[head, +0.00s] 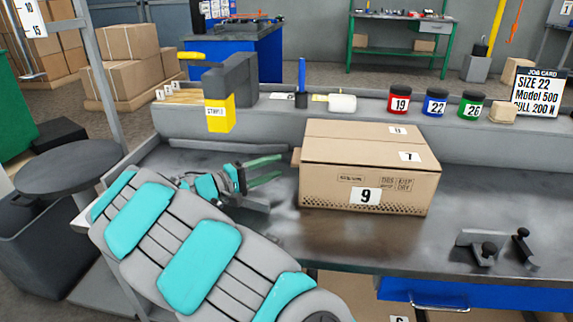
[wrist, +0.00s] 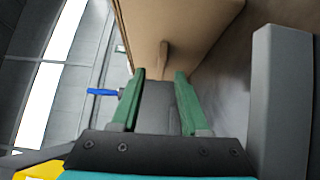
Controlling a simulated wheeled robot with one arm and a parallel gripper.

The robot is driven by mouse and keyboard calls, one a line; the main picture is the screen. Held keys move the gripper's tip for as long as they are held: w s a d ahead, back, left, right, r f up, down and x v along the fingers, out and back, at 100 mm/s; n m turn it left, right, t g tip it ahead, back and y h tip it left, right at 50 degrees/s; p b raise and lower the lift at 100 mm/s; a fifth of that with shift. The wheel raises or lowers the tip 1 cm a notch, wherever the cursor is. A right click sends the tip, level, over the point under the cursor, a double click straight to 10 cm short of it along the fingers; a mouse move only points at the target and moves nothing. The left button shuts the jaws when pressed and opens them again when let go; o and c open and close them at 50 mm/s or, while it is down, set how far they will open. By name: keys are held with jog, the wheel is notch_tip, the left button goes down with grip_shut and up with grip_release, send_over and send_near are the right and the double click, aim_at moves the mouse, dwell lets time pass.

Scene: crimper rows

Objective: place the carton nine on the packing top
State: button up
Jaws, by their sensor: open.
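A brown cardboard carton (head: 368,170) with a 9 label on its front, and 7 and 8 labels on top, sits upright on a grey bench top (head: 340,235). I cannot tell whether this bench is the packing top. My gripper (head: 282,166) is just left of the carton, its green fingers open and pointing at the carton's left side. In the wrist view, the carton (wrist: 195,25) is ahead of my gripper (wrist: 160,73). A narrow brown tab (wrist: 164,55) on its side lines up with the gap between the fingertips. Nothing is held.
Red (head: 399,103), blue (head: 435,103) and green (head: 471,106) jars and a job card (head: 538,92) line the back ledge. A small black-knobbed fixture (head: 485,250) is at right. Bench between carton and fixture is clear.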

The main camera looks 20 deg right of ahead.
jog(key=a, duration=0.4)
jog(key=s+a, duration=0.1)
jog(key=a, duration=0.1)
